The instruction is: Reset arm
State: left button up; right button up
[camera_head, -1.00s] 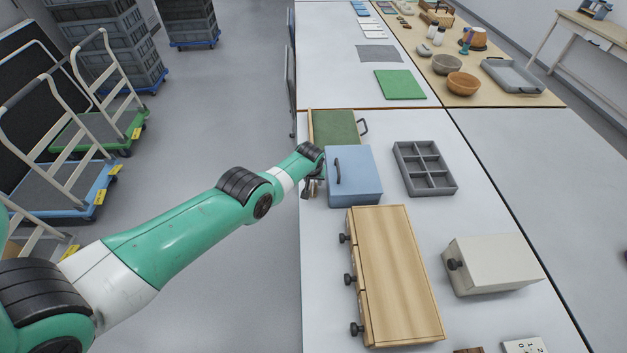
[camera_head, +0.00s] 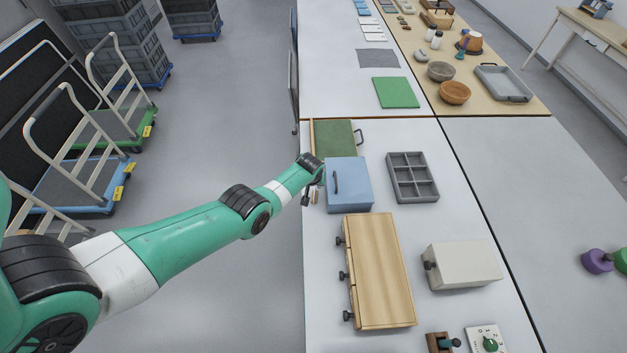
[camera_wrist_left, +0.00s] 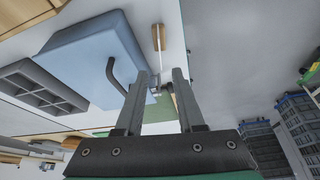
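My left gripper (camera_head: 309,196) is at the left edge of the white table, close beside the blue box (camera_head: 350,186) with a dark handle. In the left wrist view its two fingers (camera_wrist_left: 161,76) stand apart with nothing held between them. The blue box (camera_wrist_left: 90,55) and its handle lie just left of the fingers there; I cannot tell whether they touch. The arm hides part of the gripper in the head view. My right gripper is not in view.
A green box (camera_head: 333,137) stands behind the blue box. A grey compartment tray (camera_head: 413,178), a wooden drawer cabinet (camera_head: 379,270) and a white box (camera_head: 461,265) stand to the right and front.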

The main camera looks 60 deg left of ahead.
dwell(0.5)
pick_arm(q)
jog(key=w+d+r+m+t, duration=0.2)
jog(key=w+d+r+t, duration=0.1)
jog(key=w+d+r, duration=0.45)
jog(key=w+d+r+m+t, duration=0.1)
jog(key=w+d+r+t, duration=0.3)
jog(key=w+r, duration=0.6)
jog(key=w+d+r+m+t, duration=0.1)
jog(key=w+d+r+t, duration=0.35)
jog(key=r, duration=0.75)
jog(key=s+d+r+m+t+h, duration=0.1)
jog(key=d+r+t, duration=0.1)
jog(key=d+r, duration=0.6)
jog(key=s+d+r+m+t+h, duration=0.1)
jog(key=s+d+r+t, duration=0.15)
jog(key=r, duration=0.95)
jog(key=s+d+r+m+t+h+p, duration=0.1)
jog(key=s+d+r+m+t+h, duration=0.3)
jog(key=s+r, duration=0.75)
jog(key=s+d+r+m+t+p, duration=0.15)
jog(key=s+r+t, duration=0.35)
jog(key=s+r, duration=0.7)
notch_tip(320, 180, up, 19)
jog(key=w+p, duration=0.1)
jog(key=p, duration=1.6)
jog(key=shift+w+d+m+p, duration=0.2)
jog(key=shift+d+m+p, duration=0.15)
jog(key=shift+d+p, duration=0.1)
